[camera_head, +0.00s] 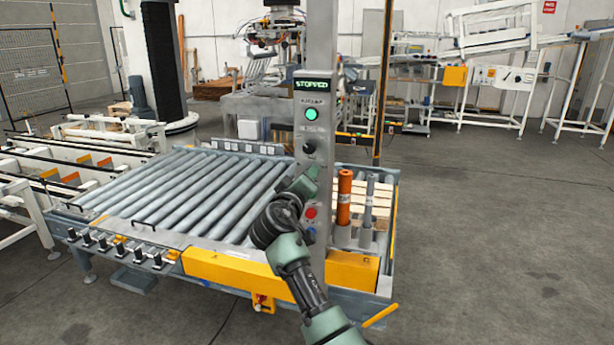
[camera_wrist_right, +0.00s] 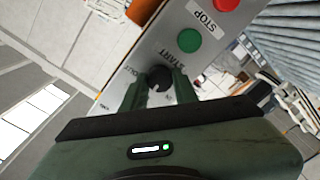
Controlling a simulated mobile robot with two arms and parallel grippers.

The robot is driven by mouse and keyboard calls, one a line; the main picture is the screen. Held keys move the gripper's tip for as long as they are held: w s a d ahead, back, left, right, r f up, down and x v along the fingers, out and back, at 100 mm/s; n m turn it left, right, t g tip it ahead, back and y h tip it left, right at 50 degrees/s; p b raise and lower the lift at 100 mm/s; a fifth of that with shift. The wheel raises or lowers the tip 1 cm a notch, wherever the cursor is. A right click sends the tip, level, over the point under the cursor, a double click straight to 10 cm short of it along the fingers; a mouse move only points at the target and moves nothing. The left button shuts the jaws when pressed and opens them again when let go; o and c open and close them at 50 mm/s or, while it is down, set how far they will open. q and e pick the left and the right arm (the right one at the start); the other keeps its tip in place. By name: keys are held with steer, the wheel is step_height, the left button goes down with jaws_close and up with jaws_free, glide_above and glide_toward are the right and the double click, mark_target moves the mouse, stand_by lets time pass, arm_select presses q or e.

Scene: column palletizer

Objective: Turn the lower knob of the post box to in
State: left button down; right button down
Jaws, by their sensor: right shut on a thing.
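The post box is a grey upright post (camera_head: 319,60) in the middle of the head view, with a lit STOPPED display. A black upper knob (camera_head: 309,146) shows below a green lamp (camera_head: 311,114). My right gripper (camera_head: 309,178) is at the post face below that knob and hides the lower knob there. In the right wrist view, my right gripper (camera_wrist_right: 160,84) is shut on the black lower knob (camera_wrist_right: 160,76), one finger on each side. A label that seems to read OUT is beside it; its pointer direction cannot be made out. My left gripper is out of view.
A green START button (camera_wrist_right: 189,40) and a red STOP button (camera_wrist_right: 226,3) sit close to the knob; the red button (camera_head: 311,213) also shows in the head view. A roller conveyor (camera_head: 185,190) stands left of the post, and an orange cylinder (camera_head: 344,195) to its right.

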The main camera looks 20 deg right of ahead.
steer(key=shift+f+n+p, duration=0.1)
steer(key=shift+n+p, duration=1.45)
steer(key=shift+n, duration=1.95)
steer(key=c, duration=1.1)
jaws_free()
steer(key=shift+d, duration=0.1)
steer(key=b+v, duration=0.2)
steer(key=v, duration=0.5)
steer(key=shift+s+a+b, duration=0.25)
steer(key=shift+b, duration=0.15)
